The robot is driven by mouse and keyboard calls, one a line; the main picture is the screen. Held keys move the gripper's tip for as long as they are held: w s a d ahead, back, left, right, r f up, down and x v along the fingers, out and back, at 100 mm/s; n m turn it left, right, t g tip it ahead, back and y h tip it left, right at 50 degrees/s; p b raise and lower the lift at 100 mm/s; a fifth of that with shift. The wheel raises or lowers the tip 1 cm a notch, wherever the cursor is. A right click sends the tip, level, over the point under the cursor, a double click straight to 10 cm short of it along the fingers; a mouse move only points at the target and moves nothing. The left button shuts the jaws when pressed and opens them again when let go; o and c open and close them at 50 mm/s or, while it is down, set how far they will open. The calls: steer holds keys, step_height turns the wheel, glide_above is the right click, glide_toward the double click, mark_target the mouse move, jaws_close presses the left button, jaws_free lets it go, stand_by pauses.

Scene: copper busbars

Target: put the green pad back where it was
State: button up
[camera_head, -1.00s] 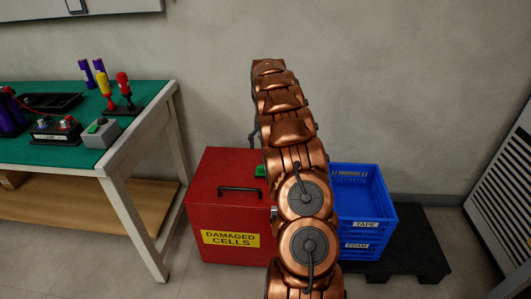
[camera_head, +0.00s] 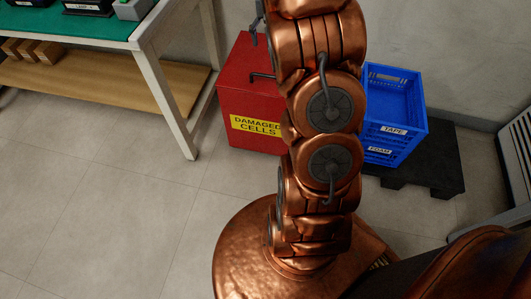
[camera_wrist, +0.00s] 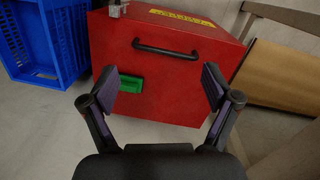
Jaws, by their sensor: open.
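The green pad (camera_wrist: 132,84) lies on the red top of the damaged-cells box (camera_wrist: 165,100), near the corner by the blue crate, beside the black handle (camera_wrist: 165,48). In the head view my arm hides the pad. My gripper (camera_wrist: 158,84) is open, with its two dark fingers spread above the box. The left finger appears close beside the pad in the picture, and nothing is between the fingers. I cannot tell the height left between finger and pad. In the head view the red box (camera_head: 235,85) is partly behind my arm.
A blue crate (camera_head: 398,110) labelled tape and foam stands right of the box on a black pallet (camera_head: 440,165). A green-topped workbench (camera_head: 95,27) with a wooden lower shelf (camera_head: 100,85) stands left. Open tiled floor lies in front.

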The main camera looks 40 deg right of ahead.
steer(key=s+a+r+n+g, duration=0.1)
steer(key=s+a+r+n, duration=0.1)
steer(key=s+a, duration=0.6)
steer(key=s+a+r+n, duration=0.1)
steer(key=s+a+n, duration=0.1)
steer(key=s+a, duration=0.6)
steer(key=s+a+f+n, duration=0.1)
steer(key=s+a+n, duration=0.1)
steer(key=s+a, duration=0.3)
steer(key=s+a+f+n+g, duration=0.1)
steer(key=s+a, duration=0.5)
steer(key=s, duration=0.4)
steer(key=shift+s+f+n, duration=0.15)
steer(key=shift+f+n, duration=0.1)
steer(key=shift+n, duration=0.15)
step_height(320, 180, up, 30)
steer(key=w+t+p, duration=0.1)
steer(key=p, duration=2.7)
steer(key=shift+d+r+t+p, duration=0.15)
steer(key=shift+t+p, duration=0.15)
